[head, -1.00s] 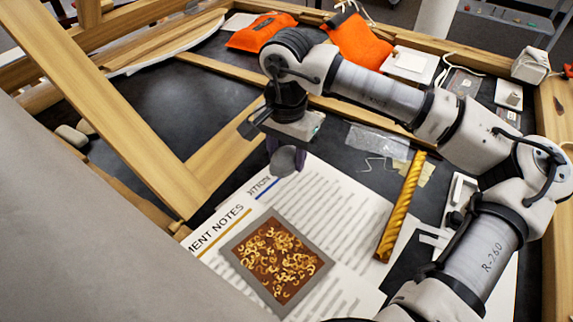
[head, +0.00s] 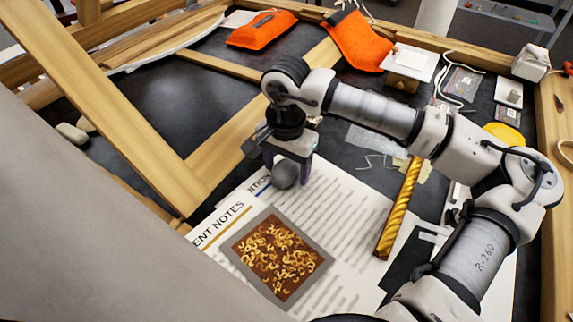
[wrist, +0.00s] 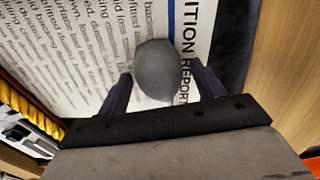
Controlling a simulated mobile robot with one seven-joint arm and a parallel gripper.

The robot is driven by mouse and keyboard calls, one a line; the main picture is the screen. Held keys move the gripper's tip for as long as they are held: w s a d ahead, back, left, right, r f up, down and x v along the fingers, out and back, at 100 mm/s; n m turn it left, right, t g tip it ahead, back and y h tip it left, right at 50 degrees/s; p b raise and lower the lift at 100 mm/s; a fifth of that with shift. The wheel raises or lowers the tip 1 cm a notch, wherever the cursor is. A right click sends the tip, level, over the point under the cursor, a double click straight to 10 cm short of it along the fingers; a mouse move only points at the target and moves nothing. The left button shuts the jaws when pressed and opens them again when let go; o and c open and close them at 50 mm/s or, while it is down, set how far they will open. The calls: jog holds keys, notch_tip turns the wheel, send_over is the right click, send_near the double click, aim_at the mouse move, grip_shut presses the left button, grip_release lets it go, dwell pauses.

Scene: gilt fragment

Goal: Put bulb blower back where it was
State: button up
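The bulb blower, a grey rounded bulb (head: 285,176), is at the upper left part of the printed notes sheet (head: 345,215), beside the blue line near the sheet's edge. My gripper (head: 287,178) points down over it, with one dark purple finger on each side. In the wrist view the bulb (wrist: 157,70) sits between the spread fingers (wrist: 160,82), with visible gaps on both sides. The gripper is open. The bulb appears to rest on the paper, but its underside is hidden.
A framed panel of gilt fragments (head: 276,254) lies on the sheet, with a gold twisted moulding (head: 400,210) to its right. Wooden beams (head: 110,95) border the left. Orange pouches (head: 357,42) and a white card (head: 410,62) lie behind. Dark table shows at back left.

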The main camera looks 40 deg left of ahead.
jog(key=shift+r, duration=0.1)
jog(key=shift+r+p, duration=0.2)
jog(key=shift+p, duration=0.2)
notch_tip(320, 180, up, 12)
jog(key=b, duration=0.1)
jog(key=shift+f+b, duration=0.15)
jog(key=shift+b, duration=0.2)
